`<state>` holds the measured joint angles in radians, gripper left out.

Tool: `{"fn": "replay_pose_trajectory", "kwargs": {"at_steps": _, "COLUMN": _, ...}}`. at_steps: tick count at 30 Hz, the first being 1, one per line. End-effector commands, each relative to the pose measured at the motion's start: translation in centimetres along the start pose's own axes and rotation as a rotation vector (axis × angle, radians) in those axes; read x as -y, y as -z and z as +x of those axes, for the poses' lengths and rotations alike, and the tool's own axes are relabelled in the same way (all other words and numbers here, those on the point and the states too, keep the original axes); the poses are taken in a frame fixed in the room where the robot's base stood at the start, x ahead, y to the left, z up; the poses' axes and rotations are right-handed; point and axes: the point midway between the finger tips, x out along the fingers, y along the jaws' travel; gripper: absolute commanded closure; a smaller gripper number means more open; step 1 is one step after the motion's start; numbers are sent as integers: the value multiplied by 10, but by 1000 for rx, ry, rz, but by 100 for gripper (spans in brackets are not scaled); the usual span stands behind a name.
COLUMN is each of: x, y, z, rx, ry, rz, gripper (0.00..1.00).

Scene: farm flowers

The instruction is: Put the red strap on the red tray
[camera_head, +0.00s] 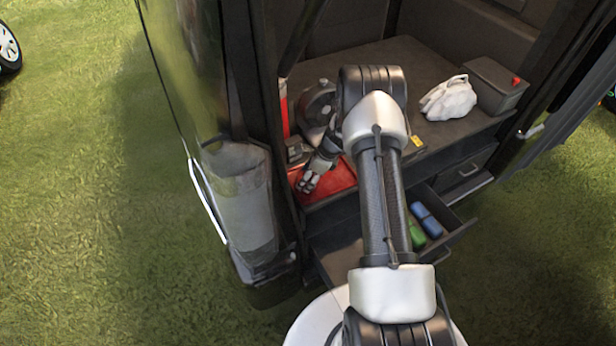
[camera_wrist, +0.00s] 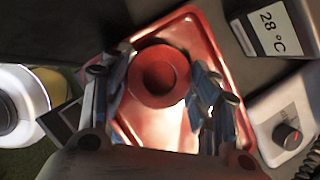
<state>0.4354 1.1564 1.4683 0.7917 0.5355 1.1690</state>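The red strap (camera_wrist: 158,75), a rolled ring with a dark centre, is between the two fingertips of my gripper (camera_wrist: 160,72) in the wrist view. The fingers meet it on its left and right sides. It is over the red tray (camera_wrist: 150,137), inside the rim as seen from the wrist; whether it rests on the tray floor is unclear. In the head view my gripper (camera_head: 309,182) is low at the red tray (camera_head: 337,183), near its left end. The strap cannot be made out there.
A grey device with a 28 °C display (camera_wrist: 273,27) and a white device with a knob (camera_wrist: 287,125) stand right of the tray in the wrist view. An open drawer (camera_head: 449,226) holds blue and green items. A white bag (camera_head: 449,98) and dark box (camera_head: 494,86) stand at right.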

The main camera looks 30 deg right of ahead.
Motion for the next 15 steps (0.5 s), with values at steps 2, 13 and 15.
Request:
{"fn": "replay_pose_trajectory", "kwargs": {"at_steps": 2, "x": 0, "y": 0, "z": 0, "rx": 0, "ry": -1, "rz": 0, "gripper": 40}}
{"fn": "replay_pose_trajectory", "kwargs": {"at_steps": 13, "x": 0, "y": 0, "z": 0, "rx": 0, "ry": 0, "rz": 0, "gripper": 25}}
{"fn": "replay_pose_trajectory", "kwargs": {"at_steps": 15, "x": 0, "y": 0, "z": 0, "rx": 0, "ry": 0, "rz": 0, "gripper": 25}}
